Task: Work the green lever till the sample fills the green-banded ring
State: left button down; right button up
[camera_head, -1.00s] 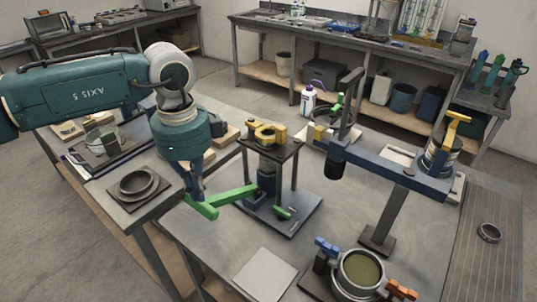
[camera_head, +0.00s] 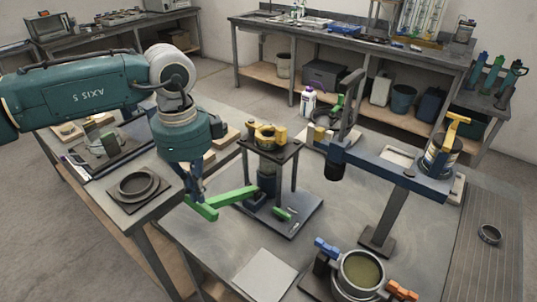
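The green lever (camera_head: 232,196) sticks out to the left from the stand (camera_head: 284,212) on the front table, with a crosswise green handle at its outer end. My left gripper (camera_head: 197,193) comes down from above onto that handle. Its dark fingers meet the handle, but their closure is too small to make out. The stand carries a top plate with yellow clamp parts (camera_head: 280,133) around a dark round piece (camera_head: 264,139). A short green part lies on its base. I cannot make out a green-banded ring or the sample surface for certain. My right gripper is not in view.
A blue beam (camera_head: 392,173) on a post stands right of the stand. A pot of olive material (camera_head: 360,272) with blue and orange clamps is at the front. A loose ring (camera_head: 489,233) lies at right, a dark dish (camera_head: 138,184) at left. A pale plate (camera_head: 265,273) lies flat in front.

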pick_arm(q)
jog(key=shift+f, duration=0.1)
notch_tip(320, 180, down, 2)
jog(key=shift+s+a+f+b, duration=0.1)
jog(key=shift+s+b, duration=0.05)
jog(key=shift+b, duration=0.95)
notch_tip(320, 180, down, 7)
jog(key=b, duration=0.7)
jog(key=shift+s+a+f, duration=0.15)
jog(key=shift+s+a, duration=0.2)
jog(key=shift+s, duration=0.1)
jog(key=r+p, duration=0.2)
jog(key=r, duration=0.3)
jog(key=w+r+p, duration=0.1)
jog(key=r+p, duration=0.2)
jog(key=r, duration=0.1)
jog(key=d+r+p, duration=0.1)
jog(key=r+p, duration=0.1)
jog(key=r, duration=0.3)
jog(key=shift+w+d+r+p, duration=0.1)
jog(key=shift+w+r+p, duration=0.2)
jog(key=shift+p, duration=0.1)
